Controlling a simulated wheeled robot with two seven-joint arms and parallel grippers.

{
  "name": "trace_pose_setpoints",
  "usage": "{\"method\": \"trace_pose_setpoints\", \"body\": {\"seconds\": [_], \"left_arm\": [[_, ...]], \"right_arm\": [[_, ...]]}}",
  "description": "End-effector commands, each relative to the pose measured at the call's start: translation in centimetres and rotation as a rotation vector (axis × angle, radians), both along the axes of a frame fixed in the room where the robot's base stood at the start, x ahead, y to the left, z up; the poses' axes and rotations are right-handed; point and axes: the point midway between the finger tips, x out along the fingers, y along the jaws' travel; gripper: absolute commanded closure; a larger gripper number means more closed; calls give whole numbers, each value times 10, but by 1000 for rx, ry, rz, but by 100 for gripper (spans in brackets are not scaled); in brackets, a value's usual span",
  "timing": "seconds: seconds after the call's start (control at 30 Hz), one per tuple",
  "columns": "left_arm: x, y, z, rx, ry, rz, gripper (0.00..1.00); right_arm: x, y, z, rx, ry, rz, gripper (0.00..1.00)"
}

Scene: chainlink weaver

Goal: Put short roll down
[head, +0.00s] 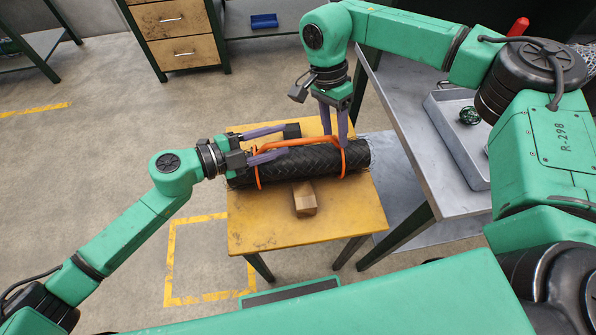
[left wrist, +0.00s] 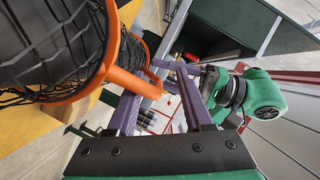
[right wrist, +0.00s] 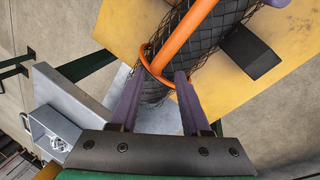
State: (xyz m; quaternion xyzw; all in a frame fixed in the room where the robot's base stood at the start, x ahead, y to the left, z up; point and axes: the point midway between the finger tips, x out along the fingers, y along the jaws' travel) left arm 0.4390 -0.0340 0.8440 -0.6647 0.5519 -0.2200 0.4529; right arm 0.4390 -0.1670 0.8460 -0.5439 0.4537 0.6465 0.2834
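The roll (head: 300,163) is a dark cylinder wrapped in black mesh, with an orange frame of two hoops and a top bar (head: 305,141). It lies lengthwise on the yellow table (head: 270,232) in the head view. My left gripper (head: 287,142) is at its left part, fingers spread, beside the orange frame. In the left wrist view the orange bar (left wrist: 135,80) reaches toward the gap between its fingers. My right gripper (head: 335,134) points down at the roll's right part, fingers apart. In the right wrist view an orange hoop (right wrist: 152,72) passes just beyond its fingertips. Contact cannot be told.
A small brown block (head: 304,198) sits against the front of the roll. A grey metal bench (head: 410,110) with a tray (head: 455,135) stands at the right. A drawer cabinet (head: 180,35) and a blue bin (head: 264,21) are behind. The table's front is clear.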

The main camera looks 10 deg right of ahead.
Motion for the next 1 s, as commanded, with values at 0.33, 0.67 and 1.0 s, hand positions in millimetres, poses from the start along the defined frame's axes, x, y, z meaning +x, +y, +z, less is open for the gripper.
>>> {"method": "trace_pose_setpoints", "body": {"seconds": [0.33,0.67,1.0], "left_arm": [[-10,30,6,2,3,1,50],[-34,105,22,3,4,1,50],[-36,112,26,-2,-1,-1,50]], "right_arm": [[0,1,0,3,0,1,53],[0,1,0,3,-1,2,53],[10,7,37,3,-4,2,53]]}}
